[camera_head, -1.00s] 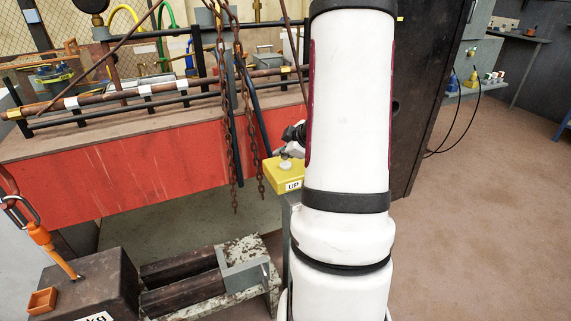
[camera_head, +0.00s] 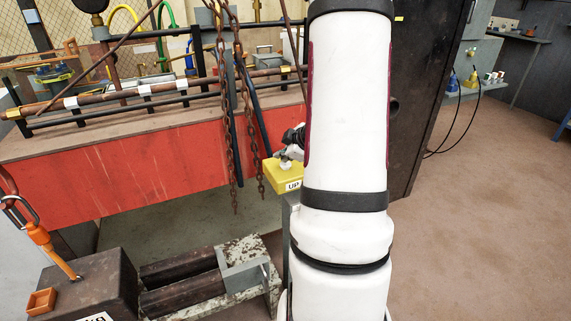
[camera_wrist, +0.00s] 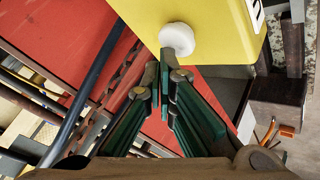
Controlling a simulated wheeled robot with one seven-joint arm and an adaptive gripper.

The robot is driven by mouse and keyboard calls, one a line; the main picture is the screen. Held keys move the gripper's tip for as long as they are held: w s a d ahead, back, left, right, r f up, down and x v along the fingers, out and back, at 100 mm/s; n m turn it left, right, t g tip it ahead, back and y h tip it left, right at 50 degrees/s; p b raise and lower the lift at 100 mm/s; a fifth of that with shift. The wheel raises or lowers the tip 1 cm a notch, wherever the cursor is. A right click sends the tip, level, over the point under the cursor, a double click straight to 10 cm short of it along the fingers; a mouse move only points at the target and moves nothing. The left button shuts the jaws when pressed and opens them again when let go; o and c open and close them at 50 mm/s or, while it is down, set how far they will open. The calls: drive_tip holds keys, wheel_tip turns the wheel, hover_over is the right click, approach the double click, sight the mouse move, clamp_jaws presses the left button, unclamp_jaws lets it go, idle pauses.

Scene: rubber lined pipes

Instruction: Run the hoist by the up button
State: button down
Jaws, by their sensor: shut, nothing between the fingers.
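The yellow control box (camera_head: 284,172) with an UP label (camera_head: 292,185) stands on a grey post left of my arm. In the wrist view the box (camera_wrist: 212,22) fills the top right, with the round white button (camera_wrist: 177,37) on its face. My gripper (camera_wrist: 165,60) is shut and empty, its fingertips at the button's lower left edge; I cannot tell whether they touch it. In the head view my gripper (camera_head: 291,152) is just above the box, mostly hidden by my arm. A dark block (camera_head: 90,280) with a partly cut-off label sits below an orange sling (camera_head: 40,236) and hook.
Rusty chains (camera_head: 229,110) hang left of the box, before a red-sided bench (camera_head: 130,180) carrying pipes. A grey stand with dark bars (camera_head: 180,285) lies on the floor beside the block. A dark upright panel (camera_head: 425,100) is behind my arm. The floor at right is clear.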

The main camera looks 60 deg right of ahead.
sight(284, 165)
drive_tip(key=shift+f, duration=0.5)
idle(0.4)
drive_tip(key=shift+r, duration=0.15)
drive_tip(key=shift+r+p, duration=0.85)
wheel_tip(284, 165, up, 5)
drive_tip(key=p, duration=0.5)
idle(1.0)
